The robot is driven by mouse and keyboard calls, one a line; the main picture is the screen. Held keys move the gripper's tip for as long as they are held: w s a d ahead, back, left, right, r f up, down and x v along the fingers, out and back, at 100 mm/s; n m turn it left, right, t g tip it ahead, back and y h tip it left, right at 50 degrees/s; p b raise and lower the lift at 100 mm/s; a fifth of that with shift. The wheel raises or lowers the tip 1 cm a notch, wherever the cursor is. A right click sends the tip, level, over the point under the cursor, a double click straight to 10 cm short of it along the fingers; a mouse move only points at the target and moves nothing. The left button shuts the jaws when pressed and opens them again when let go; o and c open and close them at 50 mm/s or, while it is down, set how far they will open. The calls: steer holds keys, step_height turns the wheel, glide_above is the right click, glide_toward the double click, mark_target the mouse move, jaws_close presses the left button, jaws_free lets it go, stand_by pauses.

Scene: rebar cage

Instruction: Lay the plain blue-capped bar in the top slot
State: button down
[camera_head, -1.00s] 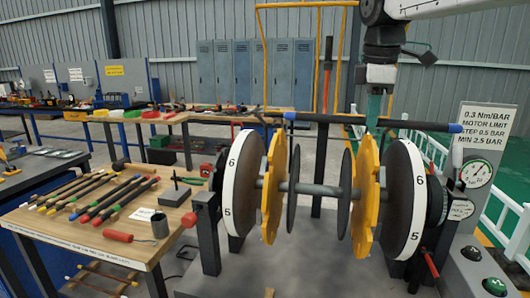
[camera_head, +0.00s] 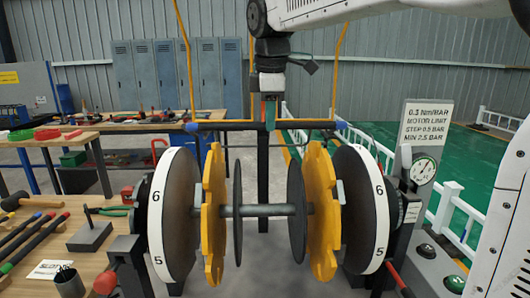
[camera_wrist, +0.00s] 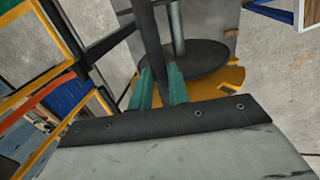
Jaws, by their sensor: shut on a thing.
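The blue-capped bar (camera_head: 230,126) is dark, with a blue cap at each end, and lies level across the head view. My gripper (camera_head: 270,118) is shut on it near its middle, with teal fingers. The bar shows above the tops of two yellow notched discs, the left disc (camera_head: 213,215) and the right disc (camera_head: 322,215), roughly centred over them and apart in the picture. Its exact depth over the top notches is unclear. In the wrist view the fingers (camera_wrist: 158,90) flank the dark bar (camera_wrist: 151,40), with a yellow disc (camera_wrist: 215,98) beyond.
White-rimmed wheels numbered 5 and 6, left (camera_head: 172,215) and right (camera_head: 362,210), flank the discs on a grey axle (camera_head: 262,211). A torque gauge sign (camera_head: 428,125) stands right. A wooden bench (camera_head: 80,238) with bars and tools is at left.

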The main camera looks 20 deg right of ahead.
steer(key=f, duration=0.4)
steer(key=shift+w+a, duration=0.1)
steer(key=shift+a, duration=0.15)
steer(key=shift+d+f, duration=0.1)
steer(key=shift+f, duration=1.7)
steer(key=shift+f, duration=0.1)
steer(key=c, duration=1.3)
jaws_free()
steer(key=shift+c, duration=0.2)
step_height(320, 180, up, 11)
steer(key=s, duration=0.2)
steer(key=s+d+f+m, duration=0.1)
steer(key=s+f+m, duration=0.6)
steer(key=s+f, duration=0.3)
steer(key=s+d+f+m, duration=0.2)
steer(key=s+f+m, duration=0.5)
steer(key=s, duration=1.1)
step_height(320, 180, down, 4)
steer(key=shift+s+r+g+y, duration=0.15)
steer(key=shift+g+y, duration=0.15)
steer(key=shift+y, duration=0.1)
